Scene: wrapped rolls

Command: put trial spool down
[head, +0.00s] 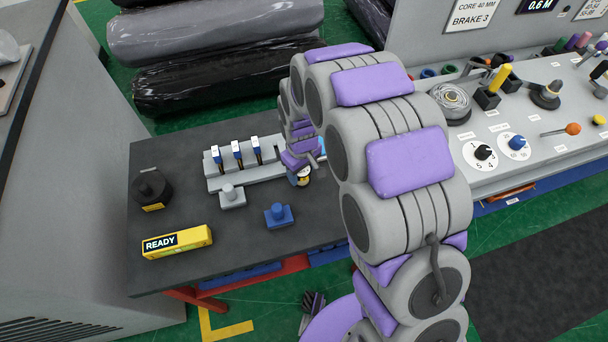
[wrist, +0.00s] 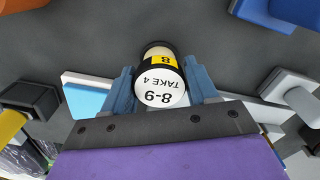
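In the head view, the spool (head: 303,177) shows partly beside my arm, over the dark worktable (head: 170,218). My gripper (head: 303,162) is mostly hidden there by my arm. I cannot tell whether the spool touches the tabletop.
A grey rack (head: 243,179) with several blue-and-black clips stands beside the spool.

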